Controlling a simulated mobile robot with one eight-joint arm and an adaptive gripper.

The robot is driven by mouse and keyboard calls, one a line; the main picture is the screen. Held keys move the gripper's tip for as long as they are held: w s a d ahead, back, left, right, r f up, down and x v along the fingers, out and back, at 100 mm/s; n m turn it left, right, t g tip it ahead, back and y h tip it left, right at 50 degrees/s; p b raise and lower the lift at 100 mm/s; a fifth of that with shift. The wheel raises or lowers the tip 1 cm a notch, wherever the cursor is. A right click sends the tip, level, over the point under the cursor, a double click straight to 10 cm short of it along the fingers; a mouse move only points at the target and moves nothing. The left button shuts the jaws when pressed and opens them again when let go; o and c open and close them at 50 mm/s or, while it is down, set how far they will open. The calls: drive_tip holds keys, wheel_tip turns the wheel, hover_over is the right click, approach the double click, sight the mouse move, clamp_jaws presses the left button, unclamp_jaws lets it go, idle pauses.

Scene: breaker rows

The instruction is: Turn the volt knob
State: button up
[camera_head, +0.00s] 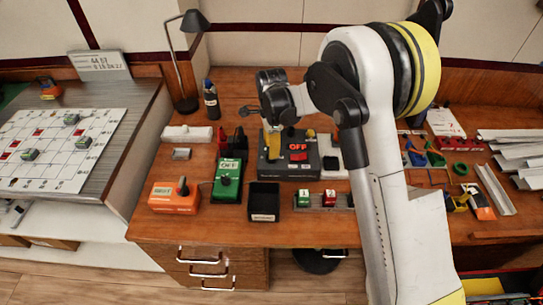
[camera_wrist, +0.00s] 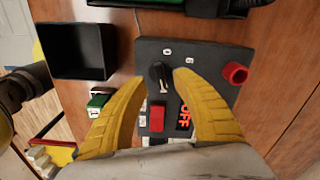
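In the wrist view, a dark grey panel (camera_wrist: 205,58) carries a black knob (camera_wrist: 158,74) with a white pointer line and small white digits beside it. No volt label can be read there. My gripper (camera_wrist: 162,80) has its two yellow fingers apart, one on each side of this knob; I cannot tell whether they touch it. The panel also has a red knob (camera_wrist: 235,73), a red button (camera_wrist: 157,117) and a red lit OFF display (camera_wrist: 184,118). In the head view, my gripper (camera_head: 270,150) is over the left part of the same panel (camera_head: 310,172).
A lamp (camera_head: 186,60) and bottle (camera_head: 211,100) stand behind.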

drive_tip(key=shift+f+b, duration=0.3)
drive_tip(key=shift+f, duration=1.2)
clamp_jaws()
